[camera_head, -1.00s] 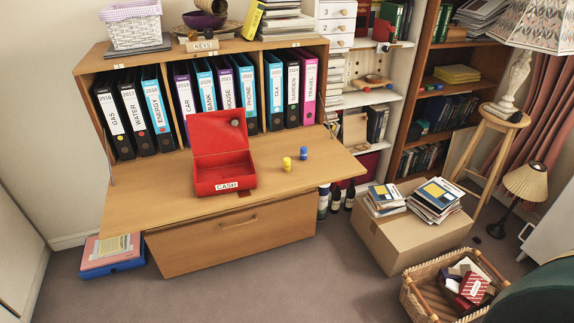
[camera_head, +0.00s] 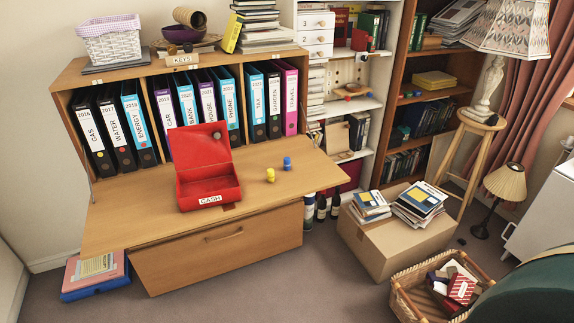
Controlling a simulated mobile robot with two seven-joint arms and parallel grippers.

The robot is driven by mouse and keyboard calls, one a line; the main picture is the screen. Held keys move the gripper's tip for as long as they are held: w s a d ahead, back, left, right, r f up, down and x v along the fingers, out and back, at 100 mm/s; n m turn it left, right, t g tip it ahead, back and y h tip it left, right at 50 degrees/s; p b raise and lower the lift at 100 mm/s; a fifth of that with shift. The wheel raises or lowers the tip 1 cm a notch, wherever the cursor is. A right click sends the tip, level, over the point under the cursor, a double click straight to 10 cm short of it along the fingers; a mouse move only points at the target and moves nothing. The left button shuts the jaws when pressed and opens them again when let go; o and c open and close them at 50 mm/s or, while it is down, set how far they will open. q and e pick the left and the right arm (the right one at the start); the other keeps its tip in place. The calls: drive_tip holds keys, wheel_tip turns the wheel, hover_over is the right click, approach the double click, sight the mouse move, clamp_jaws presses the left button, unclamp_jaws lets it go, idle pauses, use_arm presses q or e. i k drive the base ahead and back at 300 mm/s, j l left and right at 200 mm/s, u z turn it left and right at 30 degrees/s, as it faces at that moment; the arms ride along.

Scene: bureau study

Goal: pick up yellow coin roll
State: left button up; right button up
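The yellow coin roll (camera_head: 270,175) stands upright on the fold-down desk top (camera_head: 130,215), right of the open red cash box (camera_head: 207,182). A blue roll (camera_head: 287,163) stands just behind it to the right, a small gap apart. The cash box carries a "CASH" label on its front and its lid is up. Neither of my grippers shows in the head view.
Ring binders (camera_head: 176,125) fill the compartments behind the desk top. A cardboard box (camera_head: 385,245) with books stands on the floor at right. A wicker basket (camera_head: 402,300) sits at lower right. Carpet in front of the drawer (camera_head: 215,255) is clear.

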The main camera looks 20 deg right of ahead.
sight(270, 171)
drive_tip(key=i+j, duration=0.2)
drive_tip(key=i, duration=0.15)
drive_tip(key=i+z, duration=0.1)
drive_tip(key=z, duration=0.25)
drive_tip(key=j+z, duration=0.1)
drive_tip(key=z, duration=0.25)
drive_tip(key=i+j+z, duration=0.15)
drive_tip(key=z, duration=0.2)
